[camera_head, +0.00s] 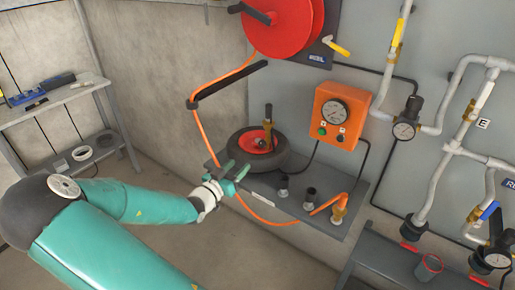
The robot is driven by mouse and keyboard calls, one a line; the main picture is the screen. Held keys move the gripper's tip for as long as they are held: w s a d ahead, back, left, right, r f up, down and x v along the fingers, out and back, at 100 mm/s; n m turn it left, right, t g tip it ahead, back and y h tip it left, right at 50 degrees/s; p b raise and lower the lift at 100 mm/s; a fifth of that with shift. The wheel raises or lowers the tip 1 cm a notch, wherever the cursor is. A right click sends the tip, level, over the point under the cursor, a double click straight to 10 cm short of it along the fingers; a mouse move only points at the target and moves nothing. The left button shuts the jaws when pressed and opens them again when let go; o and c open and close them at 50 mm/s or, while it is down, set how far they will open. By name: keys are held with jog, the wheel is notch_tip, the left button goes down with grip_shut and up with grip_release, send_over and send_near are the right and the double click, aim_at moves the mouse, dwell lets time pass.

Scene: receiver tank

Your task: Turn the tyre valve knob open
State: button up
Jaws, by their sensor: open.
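The tyre (240,159) lies flat on the grey wall shelf (337,229). It is black with a red hub (252,138). A dark upright valve piece (268,113) with a brownish lower part stands at the hub, and a small light, roundish part (262,143) sits by its base. I cannot tell for sure which of these is the knob. My gripper (238,171) is open and empty at the shelf's left front edge, in front of the tyre and partly over its near side. It appears apart from the valve.
An orange gauge box (338,117) hangs behind the shelf. An orange hose (194,125) runs from the red reel (284,25) down past the shelf. Small fittings (310,196) stand on the shelf's right. Pipes (440,150) cover the right wall. A grey rack (62,95) stands left.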

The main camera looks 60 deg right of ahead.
aim_at(261, 144)
jog(key=d, duration=0.4)
jog(key=s+d, duration=0.1)
jog(key=d, duration=0.7)
jog(key=shift+s+d, duration=0.2)
jog(key=shift+d, duration=0.2)
jog(key=shift+c, duration=0.2)
jog(key=c, duration=1)
